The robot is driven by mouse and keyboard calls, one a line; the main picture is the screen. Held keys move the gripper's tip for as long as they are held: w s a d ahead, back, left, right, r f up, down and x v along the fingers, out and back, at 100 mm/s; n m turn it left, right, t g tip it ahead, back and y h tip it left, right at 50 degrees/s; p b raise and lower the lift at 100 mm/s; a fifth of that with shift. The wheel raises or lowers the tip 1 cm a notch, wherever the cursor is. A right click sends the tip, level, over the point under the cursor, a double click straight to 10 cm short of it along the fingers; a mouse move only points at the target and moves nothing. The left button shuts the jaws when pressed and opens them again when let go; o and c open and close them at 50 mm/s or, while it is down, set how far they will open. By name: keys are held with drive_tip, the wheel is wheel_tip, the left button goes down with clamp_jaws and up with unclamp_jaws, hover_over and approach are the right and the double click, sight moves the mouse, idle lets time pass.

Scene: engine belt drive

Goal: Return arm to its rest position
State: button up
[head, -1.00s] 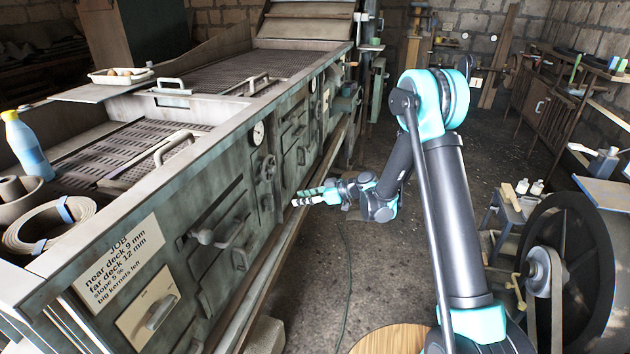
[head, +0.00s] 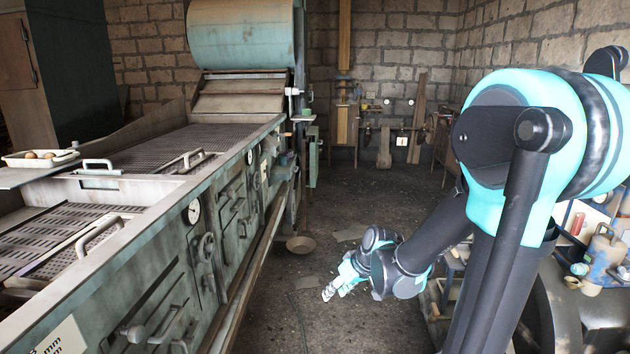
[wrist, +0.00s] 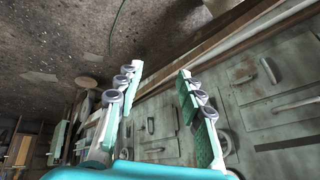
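My gripper (head: 328,293) hangs low over the dark floor in the head view, right of the long green sorting machine (head: 150,275) and apart from it. My arm reaches down to it from the right side of the picture. In the wrist view my gripper (wrist: 152,85) has its two fingers spread wide, with nothing between them. Behind the fingers there show the floor and the machine's panelled side.
The machine's side with its gauge (head: 194,211), handwheel (head: 207,247) and levers runs along the left. A shallow bowl (head: 300,244) lies on the floor beside it. Cluttered equipment stands at the right. The aisle floor (head: 345,205) ahead is mostly clear.

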drive_tip(key=s+d+f+m+h, duration=0.2)
drive_tip(key=s+d+m+h, duration=0.2)
drive_tip(key=s+d, duration=0.8)
drive_tip(key=shift+s+d+f+m+h, duration=0.3)
drive_tip(key=shift+d+m, duration=0.15)
drive_tip(key=shift+m, duration=0.35)
